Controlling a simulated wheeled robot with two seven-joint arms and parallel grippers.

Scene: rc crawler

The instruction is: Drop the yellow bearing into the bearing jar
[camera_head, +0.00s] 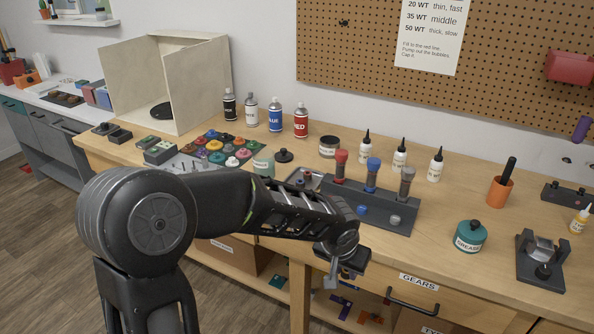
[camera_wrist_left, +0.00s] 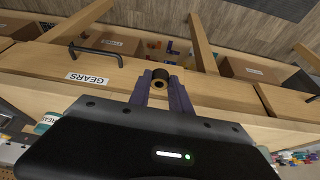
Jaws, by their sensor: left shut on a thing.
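My left gripper (camera_head: 338,276) hangs in front of the workbench's front edge in the head view, near the drawer labelled GEARS. In the left wrist view its two fingers (camera_wrist_left: 160,88) are shut on a small ring with a dark rim and a yellowish-brown middle, which looks like the yellow bearing (camera_wrist_left: 159,78). The bearing cannot be made out in the head view. An open-looking clear jar (camera_head: 263,162) stands on the bench behind my left forearm, partly hidden; its label is not readable, so I cannot be sure it is the bearing jar. My right gripper is not in view.
A black lid (camera_head: 284,155) lies beside the clear jar. A grey rack (camera_head: 372,212) with shock parts stands right of it. A dark-lidded jar (camera_head: 329,147), bottles and spray cans stand behind. A teal grease tub (camera_head: 470,236) is at right.

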